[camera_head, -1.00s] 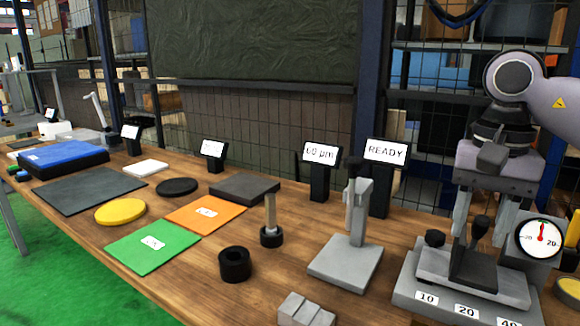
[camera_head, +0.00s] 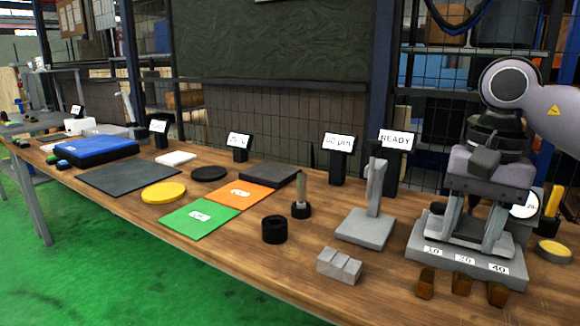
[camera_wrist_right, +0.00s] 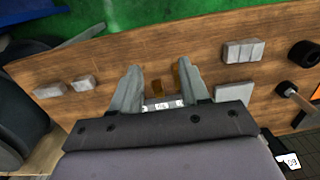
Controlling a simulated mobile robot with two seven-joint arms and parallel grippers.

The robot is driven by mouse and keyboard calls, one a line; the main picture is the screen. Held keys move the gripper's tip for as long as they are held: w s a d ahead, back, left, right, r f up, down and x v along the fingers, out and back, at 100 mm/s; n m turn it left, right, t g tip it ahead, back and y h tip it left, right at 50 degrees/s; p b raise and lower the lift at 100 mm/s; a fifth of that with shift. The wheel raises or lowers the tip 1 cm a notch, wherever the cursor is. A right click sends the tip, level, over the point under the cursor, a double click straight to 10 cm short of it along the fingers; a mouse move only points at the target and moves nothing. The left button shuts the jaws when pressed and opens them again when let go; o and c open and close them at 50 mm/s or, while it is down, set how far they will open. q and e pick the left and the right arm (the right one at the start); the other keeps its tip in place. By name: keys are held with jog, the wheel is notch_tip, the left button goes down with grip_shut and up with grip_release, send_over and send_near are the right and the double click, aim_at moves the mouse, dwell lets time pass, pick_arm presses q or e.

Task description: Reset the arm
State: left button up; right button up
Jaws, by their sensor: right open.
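My right arm comes in from the right in the head view, and its gripper (camera_head: 470,240) points down, open and empty. Its two grey fingers stand apart in front of the grey stand with the labels 10, 20 and 40 (camera_head: 440,262), partly covering it. I cannot tell whether they touch it. In the right wrist view the open gripper (camera_wrist_right: 160,80) has its fingers over the bench, with part of the labelled base (camera_wrist_right: 163,105) between them. My left arm and gripper are not in view.
Small brown blocks (camera_head: 461,284) lie at the front right. The green floor is clear.

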jog(key=s+a+f+m+g+y+p, duration=0.1)
jog(key=s+a+f+m+g+y, duration=0.15)
jog(key=a+y, duration=0.45)
jog(key=s+a+f+m+g+y+p, duration=0.15)
jog(key=a+f, duration=0.25)
jog(key=a, duration=0.7)
jog(key=a+r+m+t+y+p, duration=0.35)
jog(key=a+m+y, duration=0.25)
jog(key=m+y, duration=0.75)
jog(key=w+d+f+m+t+h+p, duration=0.1)
jog(key=d+f+m+t+h, duration=0.4)
jog(key=m, duration=0.6)
jog(key=w+d+f+m+t+h+p, duration=0.1)
jog(key=d+f+m+t+h, duration=0.25)
jog(key=m+t, duration=0.55)
jog(key=d+f+m+t+h+p, duration=0.1)
jog(key=d+f+m+t+h, duration=0.3)
jog(key=m, duration=1)
jog(key=s+d+f+m+g+h+p, duration=0.1)
jog(key=s+d+f+m+g+h, duration=0.2)
jog(key=s+f+m, duration=0.3)
jog(key=s+d+f+m+g+h+p, duration=0.1)
jog(key=s+d+f+m+g+h, duration=0.3)
jog(key=s+f, duration=0.4)
notch_tip(320, 180, down, 3)
jog(key=shift+d+r+m+h, duration=0.15)
jog(key=shift+m+h, duration=0.3)
jog(key=shift+m, duration=0.4)
